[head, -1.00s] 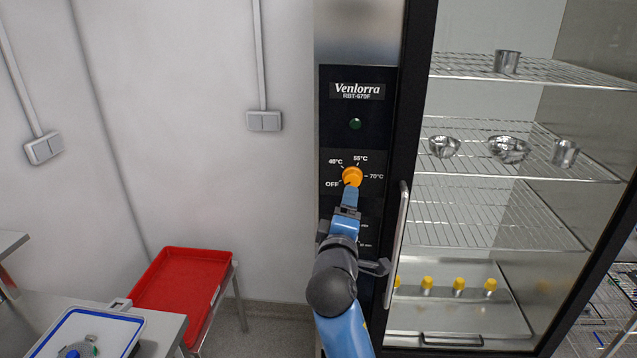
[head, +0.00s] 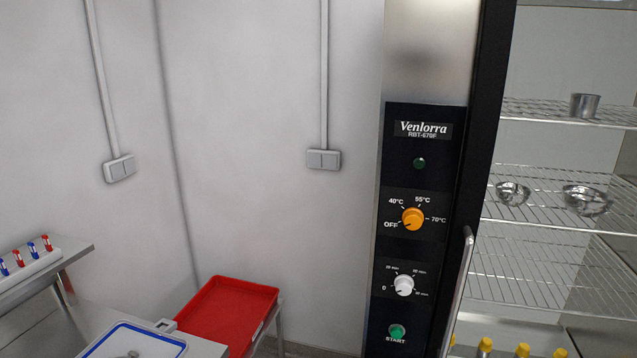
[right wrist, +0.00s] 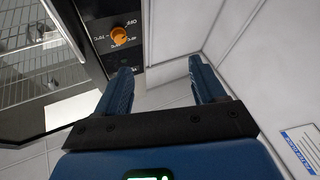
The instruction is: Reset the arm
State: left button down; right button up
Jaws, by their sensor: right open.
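My right gripper (right wrist: 160,72) is in the right wrist view, with its two blue fingers apart and nothing between them. The orange temperature knob (right wrist: 119,36) is beyond the fingers in that view, clear of them. In the head view the same orange knob (head: 413,219) sits on the black control panel (head: 395,170), and its pointer seems to face OFF. No arm or gripper of mine shows in the head view.
A white timer knob (head: 404,285) and a green START button (head: 397,332) are below the orange knob. The cabinet's door handle (head: 459,290) stands out on the right. A red tray (head: 232,312) is low at the left, near a table with a blue-rimmed tray (head: 105,340).

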jog(key=s+d+f+m+g+h+b, duration=0.2)
jog(key=s+d+f, duration=0.1)
jog(key=s+f, duration=0.5)
jog(key=s+d+f+m+g+h+b, duration=0.1)
jog(key=s+d+f+m+g+h, duration=0.1)
jog(key=s+f, duration=0.7)
jog(key=shift+s+d+f+m+b, duration=0.25)
jog(key=shift+s+d+m+b, duration=0.25)
jog(key=shift+s+d, duration=0.4)
jog(key=shift+w+d, duration=0.1)
